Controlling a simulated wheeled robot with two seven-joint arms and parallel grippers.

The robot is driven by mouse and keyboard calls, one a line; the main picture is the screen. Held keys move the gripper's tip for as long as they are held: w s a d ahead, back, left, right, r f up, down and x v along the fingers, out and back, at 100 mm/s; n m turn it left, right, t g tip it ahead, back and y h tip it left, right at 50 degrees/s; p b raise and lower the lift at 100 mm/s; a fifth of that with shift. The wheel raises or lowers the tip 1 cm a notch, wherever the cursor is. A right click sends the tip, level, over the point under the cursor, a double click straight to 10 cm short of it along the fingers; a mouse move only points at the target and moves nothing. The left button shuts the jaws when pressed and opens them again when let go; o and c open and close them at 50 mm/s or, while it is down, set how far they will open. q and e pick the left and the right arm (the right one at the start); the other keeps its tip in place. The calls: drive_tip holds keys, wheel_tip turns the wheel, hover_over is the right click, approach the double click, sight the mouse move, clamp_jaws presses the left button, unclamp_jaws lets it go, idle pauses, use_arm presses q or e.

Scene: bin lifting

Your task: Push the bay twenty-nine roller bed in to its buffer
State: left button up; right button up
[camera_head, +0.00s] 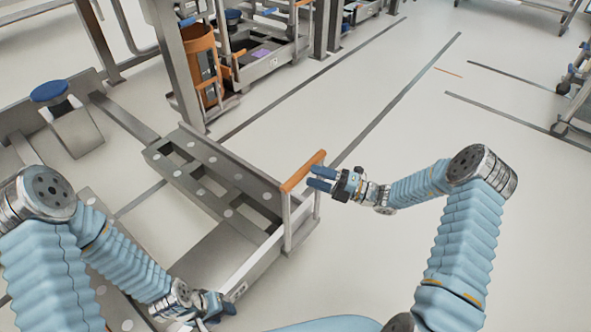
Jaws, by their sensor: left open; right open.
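A grey metal roller bed (240,180) with openings and round pale discs on top lies low in the middle of the head view. An orange handle bar (303,169) stands on upright posts at its right end. My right gripper (320,178) is open, with its blue fingertips at or just beside the handle; I cannot tell whether they touch. My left gripper (222,306) is low in front, beside the bed's near side rail; its finger gap is hard to make out. A small label on that rail is unreadable. I see no bay number.
A blue-capped grey block (70,118) stands on the framework at left; I cannot tell whether it is the buffer. An orange bin (203,62) stands on a cart behind a grey post. Open floor (390,130) with dark lines lies to the right.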

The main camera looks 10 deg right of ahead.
drive_tip(key=x, duration=0.6)
drive_tip(key=shift+a, duration=0.35)
drive_tip(key=shift+w, duration=0.1)
drive_tip(key=shift+c, duration=0.5)
clamp_jaws()
